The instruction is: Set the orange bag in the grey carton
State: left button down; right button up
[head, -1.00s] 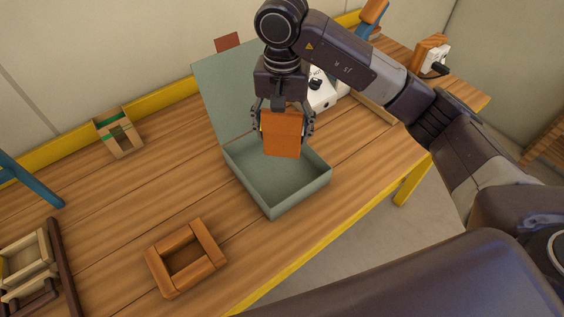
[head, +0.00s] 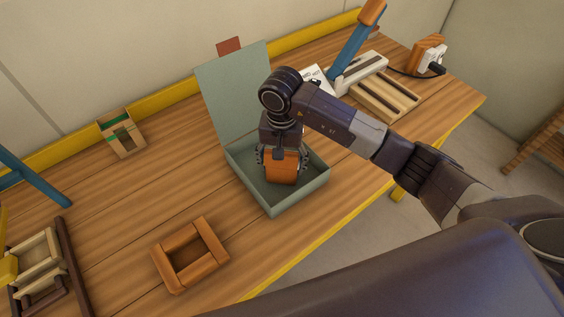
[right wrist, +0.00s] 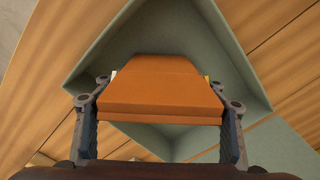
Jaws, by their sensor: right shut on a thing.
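The grey carton (head: 302,199) is a grey-green box with its lid raised at the back, standing on the wooden table. The orange bag (head: 284,168) is inside the carton's walls in the head view, between the fingers of my right gripper (head: 281,165). In the right wrist view the orange bag (right wrist: 160,92) fills the space between both fingers, with the carton's inside (right wrist: 150,40) around it. Whether the bag touches the carton floor cannot be told. My left gripper is not clearly in view.
A brown wooden frame (head: 165,273) lies on the table in front of the carton. A small tan box with a green band (head: 122,138) stands at the back left. Wooden racks (head: 385,97) and a blue lever with an orange grip (head: 356,45) are at the back right.

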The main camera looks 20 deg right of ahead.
jog(key=shift+f, duration=0.15)
jog(key=o, duration=1.4)
jog(key=shift+o, duration=0.2)
jog(key=shift+r, duration=0.25)
jog(key=shift+w+r+b, duration=0.1)
jog(key=shift+r+b, duration=0.2)
notch_tip(320, 180, up, 10)
jog(key=b, duration=0.3)
jog(key=shift+f, duration=0.15)
jog(key=shift+r, duration=0.75)
